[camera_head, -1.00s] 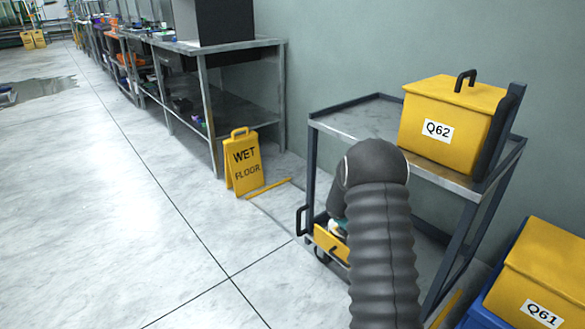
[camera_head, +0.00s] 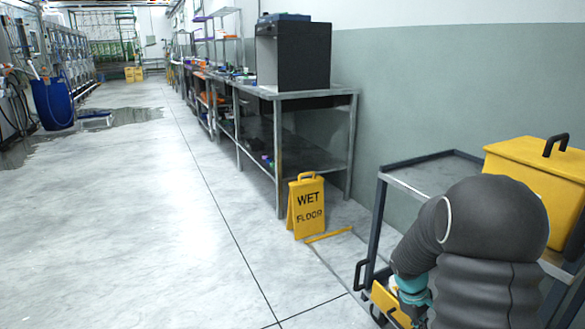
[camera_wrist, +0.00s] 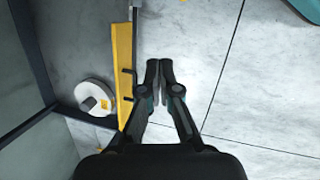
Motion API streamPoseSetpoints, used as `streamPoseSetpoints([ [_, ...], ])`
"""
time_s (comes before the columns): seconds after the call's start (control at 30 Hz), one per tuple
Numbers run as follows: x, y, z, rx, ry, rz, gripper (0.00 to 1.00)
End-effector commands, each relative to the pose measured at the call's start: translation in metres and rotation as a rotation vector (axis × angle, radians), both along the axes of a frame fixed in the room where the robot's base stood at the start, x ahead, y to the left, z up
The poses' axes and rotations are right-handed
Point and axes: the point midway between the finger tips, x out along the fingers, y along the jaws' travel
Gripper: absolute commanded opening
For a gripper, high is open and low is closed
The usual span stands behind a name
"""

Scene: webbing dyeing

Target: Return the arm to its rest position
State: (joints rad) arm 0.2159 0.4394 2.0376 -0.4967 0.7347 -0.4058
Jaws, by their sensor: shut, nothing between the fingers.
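My gripper (camera_wrist: 159,80) points away from the wrist camera with its two dark fingers close together, shut and empty. Pale tiled floor shows beyond its tips. In the head view my black-sleeved arm (camera_head: 490,225) rises at the lower right and bends down in front of a metal cart (camera_head: 412,177). A teal and white part of my arm (camera_head: 411,288) shows below the bend. The fingers themselves are hidden or out of frame there.
A yellow lidded bin (camera_head: 525,165) stands on the cart's top. In the wrist view, a yellow edge (camera_wrist: 124,65) and a white round object (camera_wrist: 95,97) lie left of the fingers. A wet floor sign (camera_head: 306,205) stands before a workbench (camera_head: 300,95). The floor at left is open.

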Motion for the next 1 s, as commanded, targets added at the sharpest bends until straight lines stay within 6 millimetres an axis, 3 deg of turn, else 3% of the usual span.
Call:
streamPoseSetpoints([
  [0.1,-0.026,0.024,0.036,0.030,-0.062,-0.153,0.00],
  [0.4,-0.088,0.078,0.105,0.126,-0.196,-0.444,0.00],
  [0.7,-0.148,0.125,0.155,0.245,-0.321,-0.588,0.00],
  [1.0,-0.197,0.158,0.195,0.361,-0.476,-0.572,0.00],
])
